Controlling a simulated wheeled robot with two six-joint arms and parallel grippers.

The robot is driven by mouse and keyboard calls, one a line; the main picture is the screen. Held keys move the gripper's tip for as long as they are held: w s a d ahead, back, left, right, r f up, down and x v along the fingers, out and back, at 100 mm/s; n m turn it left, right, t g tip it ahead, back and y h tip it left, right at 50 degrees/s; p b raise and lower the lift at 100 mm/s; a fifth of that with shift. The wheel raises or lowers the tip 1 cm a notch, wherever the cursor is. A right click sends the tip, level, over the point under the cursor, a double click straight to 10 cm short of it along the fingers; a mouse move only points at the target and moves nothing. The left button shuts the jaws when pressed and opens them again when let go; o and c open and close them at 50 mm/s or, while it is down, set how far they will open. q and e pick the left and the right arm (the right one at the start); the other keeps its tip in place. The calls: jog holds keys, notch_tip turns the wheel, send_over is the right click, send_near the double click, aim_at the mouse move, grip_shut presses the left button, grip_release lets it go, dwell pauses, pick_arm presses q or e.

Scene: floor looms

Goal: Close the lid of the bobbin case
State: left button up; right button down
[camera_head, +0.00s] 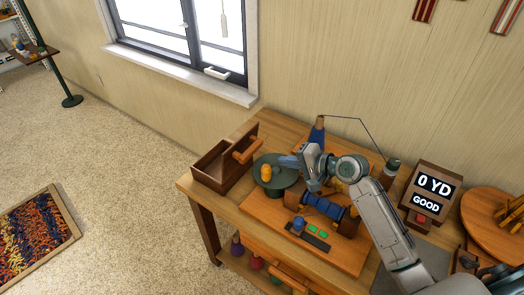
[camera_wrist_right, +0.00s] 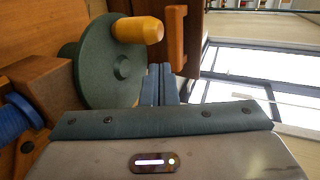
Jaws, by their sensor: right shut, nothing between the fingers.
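The bobbin case appears to be the dark brown wooden box (camera_head: 211,170) at the table's left end. Its lid (camera_head: 254,135) seems to stand raised at the box's right side, with an orange-brown bar handle (camera_head: 246,151) on it. The handle (camera_wrist_right: 176,38) also shows in the right wrist view, beyond my fingertips. My right gripper (camera_head: 284,161) is shut and empty, its fingers pointing left over the green crank wheel, apart from the lid. Its fingers (camera_wrist_right: 159,84) show shut in the right wrist view. My left gripper is not in view.
The green wheel (camera_head: 284,184) with a yellow knob (camera_head: 266,173) stands between my right gripper and the box. A winder with a blue spool (camera_head: 325,207) sits on the wooden board. A display (camera_head: 434,186) reads "0 YD GOOD". The window wall is behind.

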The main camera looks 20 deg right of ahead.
aim_at(254, 152)
jog(key=p+x, duration=0.1)
jog(key=x, duration=0.4)
jog(key=shift+r, duration=0.2)
jog(key=w+a+p, duration=0.2)
jog(key=shift+w+a+r, duration=0.1)
jog(key=shift+w+r, duration=0.05)
jog(key=shift+w, duration=0.15)
jog(key=shift+w+a, duration=0.25)
jog(key=shift+w, duration=0.15)
